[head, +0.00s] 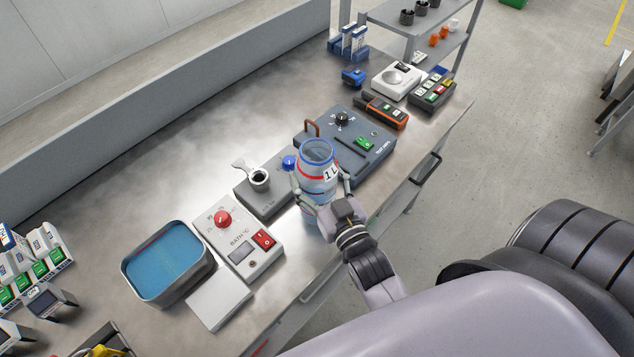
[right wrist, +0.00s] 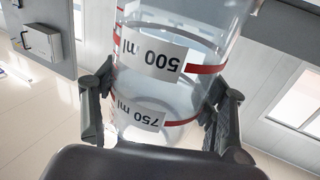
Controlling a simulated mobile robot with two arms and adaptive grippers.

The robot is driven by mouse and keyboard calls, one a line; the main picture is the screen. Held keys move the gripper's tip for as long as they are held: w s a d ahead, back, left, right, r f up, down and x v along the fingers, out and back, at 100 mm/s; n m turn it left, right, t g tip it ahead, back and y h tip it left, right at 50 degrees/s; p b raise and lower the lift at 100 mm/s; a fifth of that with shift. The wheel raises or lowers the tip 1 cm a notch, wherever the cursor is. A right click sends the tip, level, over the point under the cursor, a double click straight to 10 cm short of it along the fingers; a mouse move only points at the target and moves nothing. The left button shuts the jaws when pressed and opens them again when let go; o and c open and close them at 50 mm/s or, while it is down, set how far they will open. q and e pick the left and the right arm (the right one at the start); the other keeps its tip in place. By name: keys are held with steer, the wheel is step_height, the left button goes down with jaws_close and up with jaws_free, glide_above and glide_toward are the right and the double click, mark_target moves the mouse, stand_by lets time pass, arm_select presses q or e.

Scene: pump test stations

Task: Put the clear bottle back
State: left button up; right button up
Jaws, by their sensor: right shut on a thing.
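The clear bottle (head: 318,177) has red rings and a "1 L" label, and its open mouth faces up towards the head camera. My right gripper (head: 322,198) is shut on it, one finger on each side. In the right wrist view, the bottle (right wrist: 165,85) shows upside-down "500 ml" and "750 ml" labels between the fingers of the right gripper (right wrist: 160,112). The bottle is over the bench front, in front of the grey pump unit; whether its base touches the bench is hidden. My left gripper is not in view.
The metal bench (head: 110,220) carries a blue water bath (head: 168,262), a bath control box (head: 238,240), a dark test box (head: 345,143) and an orange-black handheld device (head: 385,112). A shelf rack (head: 415,25) stands at the far end. Bare bench lies behind the devices.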

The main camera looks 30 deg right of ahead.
step_height(320, 180, down, 2)
steer(key=shift+f, duration=0.25)
steer(key=o, duration=1.7)
steer(key=shift+f, duration=0.15)
steer(key=shift+o, duration=0.2)
steer(key=s+b, duration=0.2)
steer(key=s, duration=1)
steer(key=shift+a, duration=0.3)
